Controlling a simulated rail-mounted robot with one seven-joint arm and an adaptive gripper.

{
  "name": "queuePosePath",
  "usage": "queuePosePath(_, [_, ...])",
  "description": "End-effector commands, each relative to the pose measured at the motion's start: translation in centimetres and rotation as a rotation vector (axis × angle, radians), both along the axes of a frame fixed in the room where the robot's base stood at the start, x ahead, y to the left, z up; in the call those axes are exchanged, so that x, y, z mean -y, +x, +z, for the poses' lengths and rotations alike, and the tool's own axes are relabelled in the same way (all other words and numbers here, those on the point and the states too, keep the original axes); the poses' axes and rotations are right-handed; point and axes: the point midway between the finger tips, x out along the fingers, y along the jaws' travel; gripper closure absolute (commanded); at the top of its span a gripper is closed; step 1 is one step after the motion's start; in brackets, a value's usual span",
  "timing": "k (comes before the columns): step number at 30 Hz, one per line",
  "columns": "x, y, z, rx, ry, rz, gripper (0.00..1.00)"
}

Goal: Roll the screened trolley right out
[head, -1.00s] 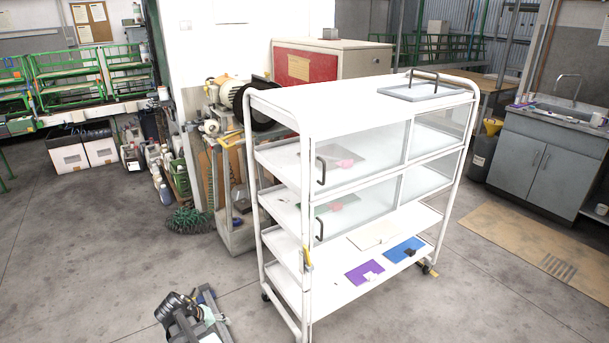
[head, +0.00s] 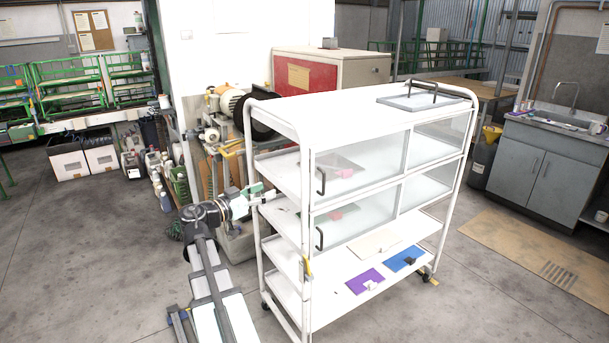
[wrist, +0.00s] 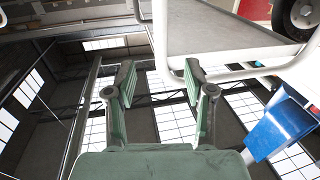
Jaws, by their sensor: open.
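The screened trolley (head: 320,112) is a tall white cart with several shelves and clear screens with dark handles on its front. It stands upright on the floor in the middle of the head view. My gripper (head: 260,191) is at the trolley's left end, beside the rear left post at about middle-shelf height. In the wrist view my gripper (wrist: 160,78) has its two green fingers apart. A white tube of the trolley (wrist: 162,40) shows just beyond and between the fingertips. I cannot tell whether they touch it. The trolley's rear wheels are mostly hidden.
A machine with a black wheel (head: 262,118) and a red-fronted cabinet (head: 305,72) stand close behind the trolley. A grey sink unit (head: 545,155) is at right, with a tan mat (head: 525,250) on the floor. The floor at front left and front right is clear.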

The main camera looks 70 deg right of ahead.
Motion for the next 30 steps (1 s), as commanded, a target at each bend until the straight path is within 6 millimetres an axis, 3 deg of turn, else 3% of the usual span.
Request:
queuePosePath(8, [2.2,-1.0,0.2,0.019,-0.006,-0.002,0.46])
queuePosePath(24, [11.8,-5.2,0.3,0.017,-0.003,-0.002,0.46])
queuePosePath(30, [14.4,-6.4,0.1,0.018,-0.004,0.0,0.46])
